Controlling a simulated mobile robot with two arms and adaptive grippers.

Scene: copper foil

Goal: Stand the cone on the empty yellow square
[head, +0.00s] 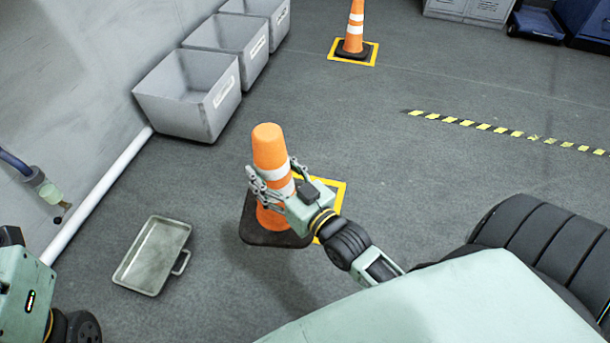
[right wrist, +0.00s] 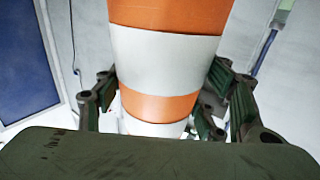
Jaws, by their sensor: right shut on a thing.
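An orange cone (head: 268,150) with white bands and a black base (head: 262,232) is in my right gripper (head: 270,182), whose fingers are shut around its sides. The cone is roughly upright, and its striped side fills the middle of the right wrist view (right wrist: 165,60) between the fingers (right wrist: 165,105). A yellow square outline (head: 341,197) lies on the floor just right of the cone, partly hidden by the cone and my gripper. I cannot tell whether the base touches the floor. My left gripper's body (head: 22,288) shows at the left edge; its fingers are out of view.
Another cone (head: 355,28) stands on a yellow square (head: 372,53) at the back. Grey bins (head: 185,100) line the left wall. A metal tray (head: 152,256) lies on the floor left of the held cone. A yellow-black floor stripe (head: 500,130) runs at right; the floor between is clear.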

